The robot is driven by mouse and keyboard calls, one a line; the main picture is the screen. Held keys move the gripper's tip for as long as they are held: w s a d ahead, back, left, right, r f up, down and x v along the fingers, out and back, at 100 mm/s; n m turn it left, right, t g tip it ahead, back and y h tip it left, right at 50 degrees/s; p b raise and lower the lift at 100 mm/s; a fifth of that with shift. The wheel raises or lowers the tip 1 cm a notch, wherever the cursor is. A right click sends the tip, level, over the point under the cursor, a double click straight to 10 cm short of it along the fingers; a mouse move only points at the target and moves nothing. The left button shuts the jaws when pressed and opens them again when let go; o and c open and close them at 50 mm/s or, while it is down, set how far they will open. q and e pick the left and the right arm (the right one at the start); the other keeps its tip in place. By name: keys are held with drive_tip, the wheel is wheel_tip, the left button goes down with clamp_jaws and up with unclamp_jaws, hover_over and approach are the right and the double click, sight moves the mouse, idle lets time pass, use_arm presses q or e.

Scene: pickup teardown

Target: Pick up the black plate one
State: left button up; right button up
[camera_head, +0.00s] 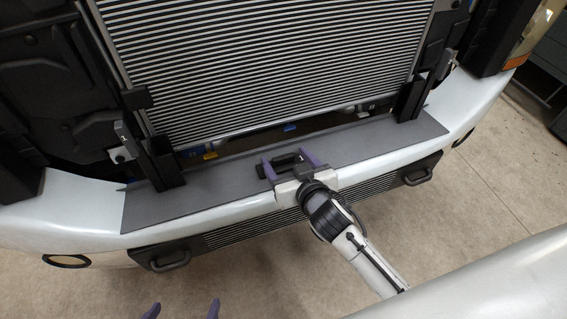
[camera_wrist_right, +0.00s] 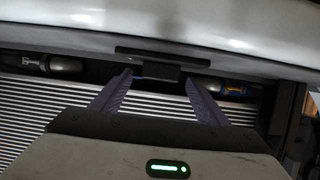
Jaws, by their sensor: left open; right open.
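The dark grey-black plate (camera_head: 205,190) is a long flat strip along the top of the bumper, in front of the radiator. A black raised handle (camera_head: 287,163) stands near its middle and also shows in the wrist view (camera_wrist_right: 157,73). My right gripper (camera_head: 286,156) is open over the plate, with its purple fingers on either side of the handle. In the wrist view, my right gripper (camera_wrist_right: 161,78) has visible gaps beside the handle; contact cannot be told. My left gripper (camera_head: 182,309) is open and empty at the bottom edge, away from the plate.
The ribbed radiator (camera_head: 270,65) rises behind the plate. Black upright brackets (camera_head: 163,162) (camera_head: 410,98) stand near the plate's two ends. The white bumper (camera_head: 75,215) runs in front, with a lower grille and black handles (camera_head: 170,260). The floor (camera_head: 480,190) at right is clear.

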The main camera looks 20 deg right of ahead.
drive_tip(key=shift+x, duration=1.2)
drive_tip(key=c, duration=1.2)
